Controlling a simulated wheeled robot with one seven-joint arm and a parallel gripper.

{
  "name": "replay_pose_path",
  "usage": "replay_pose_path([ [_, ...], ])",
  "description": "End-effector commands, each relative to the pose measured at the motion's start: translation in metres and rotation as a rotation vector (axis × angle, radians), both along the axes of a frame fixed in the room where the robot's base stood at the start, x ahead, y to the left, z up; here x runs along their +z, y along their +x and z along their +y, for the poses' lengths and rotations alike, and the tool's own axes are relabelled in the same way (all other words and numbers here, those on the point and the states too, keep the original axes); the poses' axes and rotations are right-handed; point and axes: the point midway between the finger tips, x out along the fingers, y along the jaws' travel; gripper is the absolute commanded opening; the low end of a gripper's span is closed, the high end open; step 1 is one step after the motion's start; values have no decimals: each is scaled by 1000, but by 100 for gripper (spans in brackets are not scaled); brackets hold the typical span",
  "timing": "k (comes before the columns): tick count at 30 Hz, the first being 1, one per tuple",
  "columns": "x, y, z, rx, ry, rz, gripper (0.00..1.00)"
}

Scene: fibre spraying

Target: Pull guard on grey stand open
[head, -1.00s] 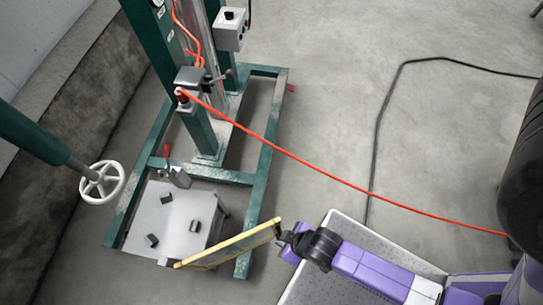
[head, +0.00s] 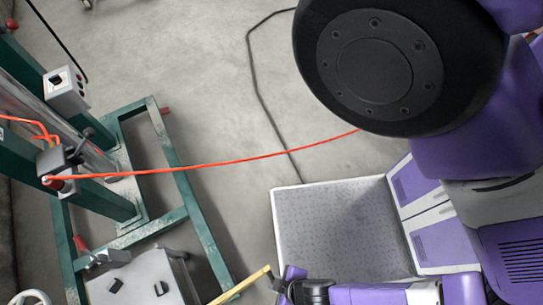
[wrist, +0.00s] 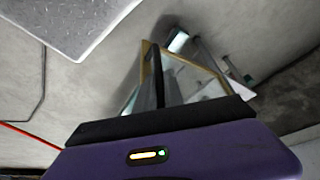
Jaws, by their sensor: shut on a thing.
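The guard (head: 240,286) is a panel with a yellow frame; in the head view only its upper yellow edge shows at the bottom of the picture. My gripper (head: 272,275) is shut on the end of that edge. In the wrist view the guard (wrist: 192,70) stands beyond my gripper (wrist: 158,80), whose dark finger crosses the frame. The grey stand (head: 140,275) shows at the bottom left of the head view, cut off by the picture edge, with small dark blocks on top. The guard stands out to the right of it; its lower part is out of the head view.
A green steel frame (head: 195,225) stands around the stand. A red hose (head: 230,163) crosses the space from the frame towards me. A black cable (head: 255,90) lies on the floor. My own grey deck is at lower middle. Bare floor (head: 190,60) lies beyond the frame.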

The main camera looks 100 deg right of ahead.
Motion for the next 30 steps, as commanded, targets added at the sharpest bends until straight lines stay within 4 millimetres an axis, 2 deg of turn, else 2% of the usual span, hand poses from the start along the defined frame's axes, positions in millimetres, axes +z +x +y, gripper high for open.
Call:
replay_pose_path([
  [6, 1, 3, 7, 4, 1, -10, 0],
  [17, 1, 3, 7, 4, 0, -12, 0],
  [18, 1, 3, 7, 4, 0, -12, 19],
  [21, 1, 2, 7, 4, 0, -10, 34],
  [30, 1, -1, 7, 3, -1, -4, 34],
])
